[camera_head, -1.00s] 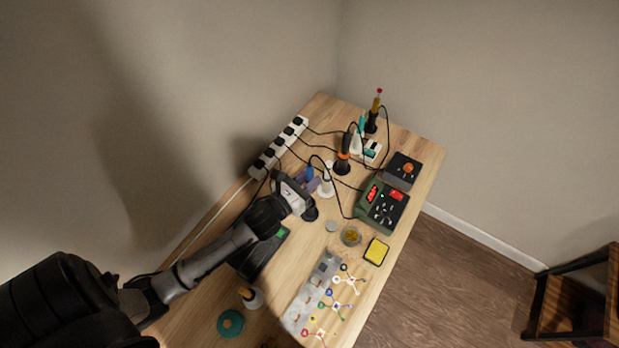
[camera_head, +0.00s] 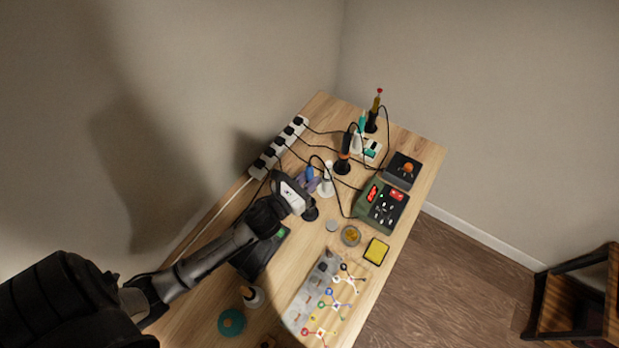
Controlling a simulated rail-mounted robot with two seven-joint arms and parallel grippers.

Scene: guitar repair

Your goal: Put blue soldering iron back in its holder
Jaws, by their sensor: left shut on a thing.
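My left gripper (camera_head: 306,188) reaches in over the workbench from the lower left. It is shut on the blue soldering iron (camera_head: 310,174), whose blue handle shows just beyond the fingers. The iron's tip is too small to make out. A white holder (camera_head: 327,187) stands upright just right of the gripper. The blue iron is beside it; I cannot tell whether they touch. A dark round base (camera_head: 311,213) shows partly under the gripper. My right gripper is not in view.
An orange-and-black iron (camera_head: 344,155), a teal one (camera_head: 361,125) and a yellow one (camera_head: 376,104) stand behind. A power strip (camera_head: 278,148), a green soldering station (camera_head: 382,204), a yellow sponge (camera_head: 376,251) and a parts mat (camera_head: 316,293) crowd the bench (camera_head: 415,150). Cords cross it.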

